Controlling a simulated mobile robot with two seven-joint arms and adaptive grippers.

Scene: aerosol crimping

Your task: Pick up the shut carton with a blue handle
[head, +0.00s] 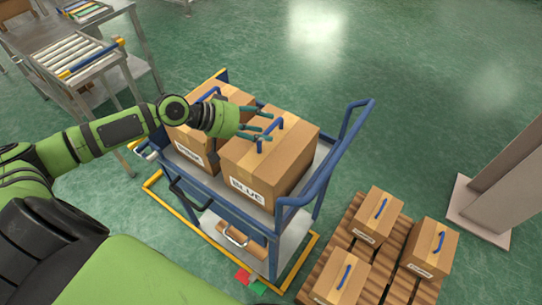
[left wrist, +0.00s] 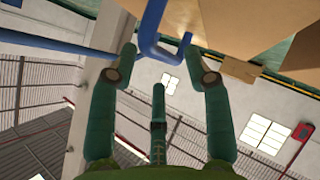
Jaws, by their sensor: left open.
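A brown carton (head: 265,165) with a label reading BLUE stands on the cart's upper deck, its top shut. Its blue handle (head: 270,133) stands up from the lid. My left gripper (head: 271,126) is open just over that lid, with its fingers around or beside the handle. In the left wrist view the handle (left wrist: 150,42) shows between the spread fingertips (left wrist: 159,48), and a carton face (left wrist: 245,30) shows at the upper right. I cannot tell whether the fingers touch the handle. My right gripper is not in view.
A second carton (head: 185,140) with a blue handle stands close behind on the blue-framed cart (head: 322,172). Several smaller blue-handled cartons (head: 377,215) sit on a wooden pallet (head: 344,237) at right. A roller table (head: 75,55) is at upper left. Green floor is free at upper right.

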